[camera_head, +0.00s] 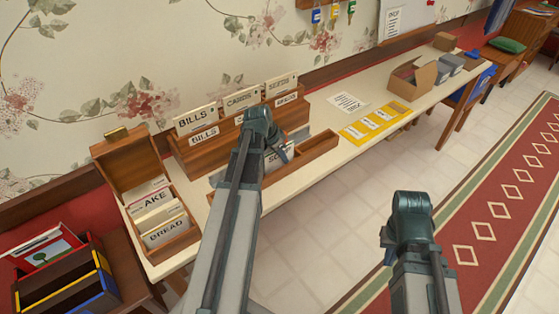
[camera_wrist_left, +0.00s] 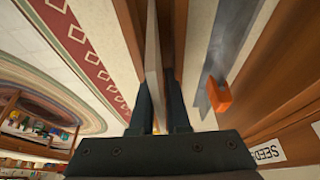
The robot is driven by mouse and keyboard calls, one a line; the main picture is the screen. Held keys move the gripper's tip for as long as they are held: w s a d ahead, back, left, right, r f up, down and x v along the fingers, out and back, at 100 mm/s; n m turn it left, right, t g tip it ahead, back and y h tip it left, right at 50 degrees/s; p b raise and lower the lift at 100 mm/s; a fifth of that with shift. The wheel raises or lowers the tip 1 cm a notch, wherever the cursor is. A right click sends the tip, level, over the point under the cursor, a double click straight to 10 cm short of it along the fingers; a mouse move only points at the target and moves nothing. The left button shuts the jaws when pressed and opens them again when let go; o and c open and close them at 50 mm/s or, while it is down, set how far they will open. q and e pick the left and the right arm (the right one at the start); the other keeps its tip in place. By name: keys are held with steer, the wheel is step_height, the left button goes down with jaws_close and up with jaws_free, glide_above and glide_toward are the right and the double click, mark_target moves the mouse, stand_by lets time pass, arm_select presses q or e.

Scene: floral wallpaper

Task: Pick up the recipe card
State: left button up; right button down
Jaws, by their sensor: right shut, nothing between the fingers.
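My left gripper (camera_head: 272,146) is over the front trays of the wooden sorter (camera_head: 305,118), beside a pale lettered card (camera_head: 280,156) that it partly covers. In the left wrist view its two dark fingers (camera_wrist_left: 163,60) are apart. A thin pale edge (camera_wrist_left: 154,60) runs between them with a gap on one side. I cannot tell whether this edge is the recipe card. Lettered cards (camera_head: 155,205) also stand in the open wooden box (camera_head: 178,243) at the left. My right gripper (camera_head: 410,225) is over the floor, clear of the table, shut and empty.
The cream table (camera_head: 330,172) also holds a white sheet (camera_head: 347,102), a yellow strip with labels (camera_head: 376,120) and an open carton (camera_head: 412,78). An orange block (camera_wrist_left: 218,95) shows in the left wrist view. A darker stand with folders (camera_head: 65,270) is at the lower left.

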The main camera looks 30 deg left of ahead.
arm_select(q)
jaws_close()
stand_by(0.5)
step_height(320, 180, up, 11)
steer(key=p, duration=1)
steer(key=shift+f+p, duration=0.2)
steer(key=shift+p, duration=0.1)
steer(key=shift+f, duration=0.1)
